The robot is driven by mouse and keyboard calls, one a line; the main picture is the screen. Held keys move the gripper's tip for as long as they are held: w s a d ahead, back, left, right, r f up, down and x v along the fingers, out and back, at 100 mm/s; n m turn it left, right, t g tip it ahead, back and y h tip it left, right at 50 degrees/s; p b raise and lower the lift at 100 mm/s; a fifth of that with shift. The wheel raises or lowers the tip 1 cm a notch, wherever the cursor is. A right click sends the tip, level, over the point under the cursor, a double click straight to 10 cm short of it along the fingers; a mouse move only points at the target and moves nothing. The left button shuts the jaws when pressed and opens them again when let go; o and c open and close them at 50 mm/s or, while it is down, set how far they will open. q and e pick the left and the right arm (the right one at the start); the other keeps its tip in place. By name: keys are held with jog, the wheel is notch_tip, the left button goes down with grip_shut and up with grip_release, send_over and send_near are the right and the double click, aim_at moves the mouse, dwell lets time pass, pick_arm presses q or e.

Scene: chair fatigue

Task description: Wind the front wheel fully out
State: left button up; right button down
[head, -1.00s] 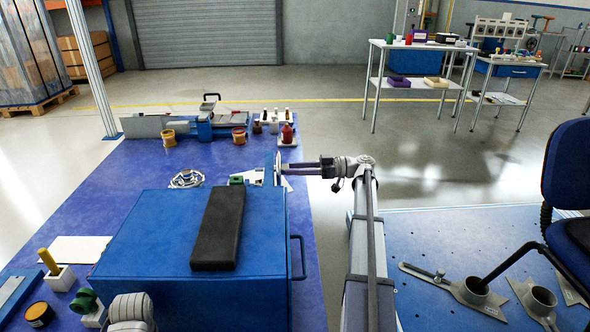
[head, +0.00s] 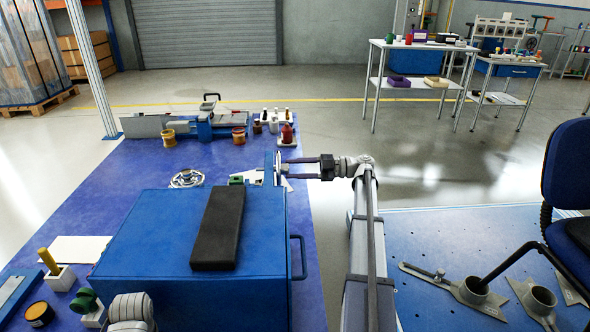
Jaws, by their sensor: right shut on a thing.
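A wheel (head: 278,168) shows edge-on as a thin upright disc just behind the far right corner of the blue box, next to a blue upright plate. My right gripper (head: 284,168) reaches in from the right, with its two dark fingers level and pointing left. The fingertips are shut on the wheel's rim. The lower part of the wheel and its screw are hidden or too small to make out. My left arm shows only as a pale rounded link at the bottom left; its gripper is not in view.
A blue box (head: 160,230) with a side handle (head: 299,257) fills the near table, a black bar (head: 219,228) on top. A blue chair (head: 568,175) stands at right beside a perforated plate.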

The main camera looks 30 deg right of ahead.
jog(key=shift+f+n, duration=0.1)
jog(key=shift+n, duration=0.4)
jog(key=shift+c, duration=1.9)
grip_release()
jog(key=v, duration=0.8)
